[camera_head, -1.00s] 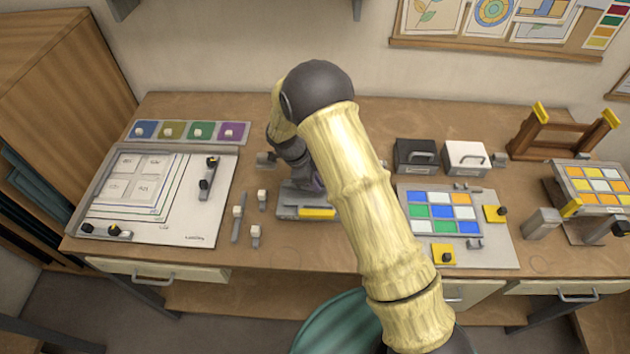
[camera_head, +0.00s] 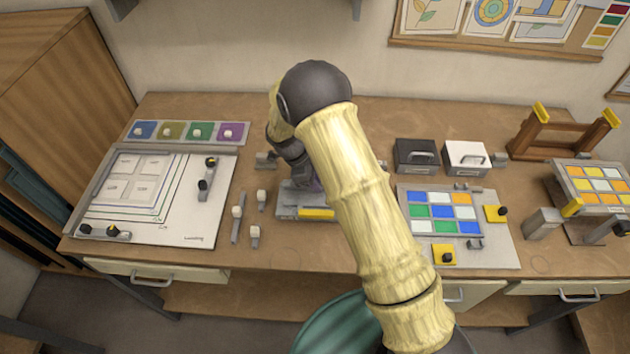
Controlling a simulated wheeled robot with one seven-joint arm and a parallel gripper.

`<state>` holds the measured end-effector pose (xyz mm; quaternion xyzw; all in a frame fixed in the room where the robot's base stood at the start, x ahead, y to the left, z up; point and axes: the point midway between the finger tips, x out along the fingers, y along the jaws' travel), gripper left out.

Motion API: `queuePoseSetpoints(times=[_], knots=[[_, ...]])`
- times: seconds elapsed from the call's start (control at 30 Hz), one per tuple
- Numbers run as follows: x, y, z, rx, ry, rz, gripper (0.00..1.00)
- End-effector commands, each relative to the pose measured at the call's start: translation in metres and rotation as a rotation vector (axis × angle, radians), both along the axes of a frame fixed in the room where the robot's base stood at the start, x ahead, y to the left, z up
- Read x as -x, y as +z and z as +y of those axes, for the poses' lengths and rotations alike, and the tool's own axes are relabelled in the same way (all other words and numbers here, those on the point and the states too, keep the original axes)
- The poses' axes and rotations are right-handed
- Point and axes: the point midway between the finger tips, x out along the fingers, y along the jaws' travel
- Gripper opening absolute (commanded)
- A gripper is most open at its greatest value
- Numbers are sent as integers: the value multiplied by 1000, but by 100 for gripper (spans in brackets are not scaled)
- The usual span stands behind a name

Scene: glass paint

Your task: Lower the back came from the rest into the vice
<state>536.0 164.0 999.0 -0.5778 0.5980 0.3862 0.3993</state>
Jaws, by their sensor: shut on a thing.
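My gripper (camera_head: 306,181) is low over the grey fixture with a yellow front strip (camera_head: 316,214), at the middle of the bench. My arm covers much of both. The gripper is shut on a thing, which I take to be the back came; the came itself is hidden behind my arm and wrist. I cannot tell whether it touches the fixture, nor which part is the rest and which the vice. A small grey block (camera_head: 265,160) stands just left of my wrist.
Grey strips with white knobs (camera_head: 237,213) lie left of the fixture. A drawing board (camera_head: 205,225) is further left. A black box (camera_head: 416,155), a white box (camera_head: 464,157) and a coloured glass panel (camera_head: 443,212) are to the right. A wooden frame (camera_head: 560,149) stands far right.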

Motion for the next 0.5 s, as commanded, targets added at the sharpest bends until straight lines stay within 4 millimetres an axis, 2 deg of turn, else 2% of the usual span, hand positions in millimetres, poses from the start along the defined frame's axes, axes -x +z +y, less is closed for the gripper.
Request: queuePoseSetpoints(times=[0.5], knots=[[0,-5,1,0,0,-1,0]])
